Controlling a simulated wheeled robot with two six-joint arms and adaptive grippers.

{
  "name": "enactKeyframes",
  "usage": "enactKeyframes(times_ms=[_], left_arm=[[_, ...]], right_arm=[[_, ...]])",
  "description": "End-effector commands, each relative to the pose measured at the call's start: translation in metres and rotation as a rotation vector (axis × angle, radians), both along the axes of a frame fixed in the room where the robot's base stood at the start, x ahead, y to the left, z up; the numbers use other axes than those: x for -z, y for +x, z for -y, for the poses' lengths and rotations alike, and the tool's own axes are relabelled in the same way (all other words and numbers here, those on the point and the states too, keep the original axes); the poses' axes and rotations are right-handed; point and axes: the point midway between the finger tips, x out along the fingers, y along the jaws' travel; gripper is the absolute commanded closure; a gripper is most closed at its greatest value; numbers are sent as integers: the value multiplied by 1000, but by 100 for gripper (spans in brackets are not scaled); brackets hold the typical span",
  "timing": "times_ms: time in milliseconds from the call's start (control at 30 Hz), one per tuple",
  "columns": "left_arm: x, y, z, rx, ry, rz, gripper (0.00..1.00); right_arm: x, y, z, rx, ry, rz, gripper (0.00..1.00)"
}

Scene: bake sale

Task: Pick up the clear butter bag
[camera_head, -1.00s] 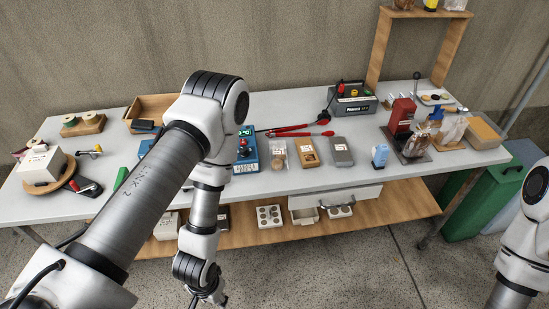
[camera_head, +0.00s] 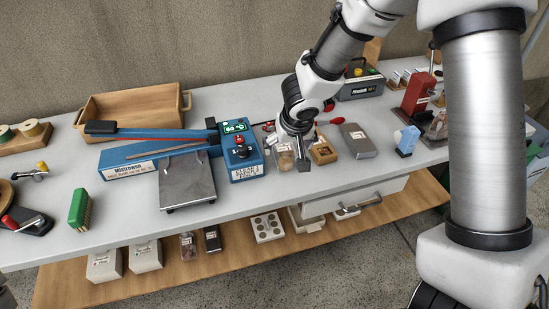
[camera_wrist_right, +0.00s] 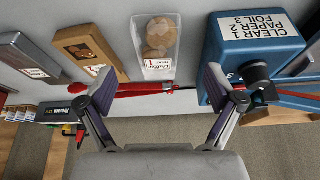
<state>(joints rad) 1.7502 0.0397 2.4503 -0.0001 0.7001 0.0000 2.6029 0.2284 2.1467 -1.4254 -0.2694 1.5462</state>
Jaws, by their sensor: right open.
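The clear butter bag (camera_head: 285,161) lies on the table just right of the blue sealer. It holds round tan cookies and has a small label, seen better in the right wrist view (camera_wrist_right: 156,40). My right gripper (camera_head: 302,160) is above the table by the bag and partly covers it in the head view. In the right wrist view the gripper (camera_wrist_right: 160,84) is open, its two fingers wide apart. The bag lies beyond the fingertips, roughly in line with the gap, and nothing is held. My left gripper is out of view.
The blue sealer (camera_head: 241,163) with its settings label stands close on the left. A brown windowed pouch (camera_head: 324,152) and a grey pouch (camera_head: 357,141) lie to the right. Red-handled pliers (camera_wrist_right: 150,90) lie behind the bag. A wooden tray (camera_head: 130,102) stands at the back left.

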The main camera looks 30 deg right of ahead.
Motion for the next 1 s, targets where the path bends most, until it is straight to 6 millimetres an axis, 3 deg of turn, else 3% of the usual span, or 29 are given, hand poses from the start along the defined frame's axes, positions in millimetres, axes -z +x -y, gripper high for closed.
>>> enactKeyframes(times_ms=[333,600,633,767,1000], left_arm=[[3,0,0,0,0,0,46],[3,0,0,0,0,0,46],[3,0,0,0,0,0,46],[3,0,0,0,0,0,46],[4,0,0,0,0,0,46]], right_arm=[[52,23,10,-2,3,-7,8],[58,26,11,-3,3,-5,8],[58,26,11,-3,3,-5,12],[58,26,11,-3,3,-6,52],[58,26,11,-3,3,-6,55]])
